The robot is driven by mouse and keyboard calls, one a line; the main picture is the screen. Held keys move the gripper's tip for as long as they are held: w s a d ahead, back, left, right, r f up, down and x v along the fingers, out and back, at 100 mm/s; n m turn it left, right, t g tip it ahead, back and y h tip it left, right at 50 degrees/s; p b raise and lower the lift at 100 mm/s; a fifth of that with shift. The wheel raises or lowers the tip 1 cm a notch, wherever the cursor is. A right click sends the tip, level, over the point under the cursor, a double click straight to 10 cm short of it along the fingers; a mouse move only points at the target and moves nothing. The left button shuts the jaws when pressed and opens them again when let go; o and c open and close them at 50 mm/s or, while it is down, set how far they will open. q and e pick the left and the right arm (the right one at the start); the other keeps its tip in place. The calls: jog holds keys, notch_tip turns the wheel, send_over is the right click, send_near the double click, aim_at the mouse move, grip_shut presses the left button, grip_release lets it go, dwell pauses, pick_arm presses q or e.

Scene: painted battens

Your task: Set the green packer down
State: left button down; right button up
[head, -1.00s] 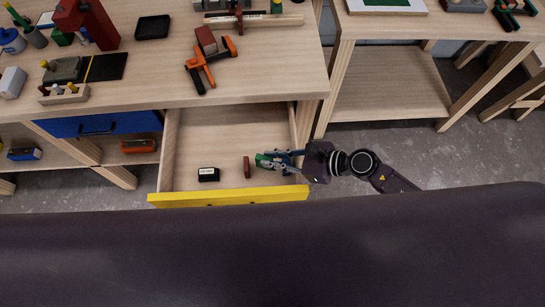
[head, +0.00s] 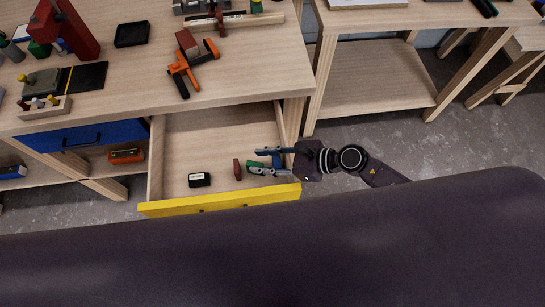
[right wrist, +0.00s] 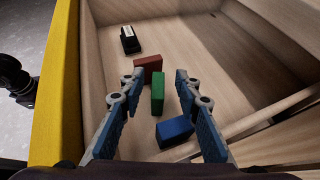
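The green packer (head: 254,167) lies in the open drawer, near its yellow front and towards its right side. In the right wrist view the green packer (right wrist: 157,92) sits between my right gripper's fingers with a gap on each side. My right gripper (head: 262,162) is open over the drawer; its spread fingers also show in the right wrist view (right wrist: 154,92). A red-brown packer (right wrist: 148,65) lies just beyond the green one, very close to it. A blue block (right wrist: 175,130) lies nearer the wrist camera. My left gripper is not in view.
The drawer's yellow front (head: 220,201) and right side wall (head: 281,125) border the gripper. A black box with a white label (head: 200,180) lies left of the packers. The drawer's back is clear. The bench top (head: 130,75) overhangs behind, holding clamps and tools.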

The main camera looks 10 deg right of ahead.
jog(key=shift+r+p, duration=0.35)
jog(key=shift+r, duration=0.15)
jog(key=b+v, duration=0.2)
jog(key=v, duration=1)
jog(key=shift+b, duration=0.4)
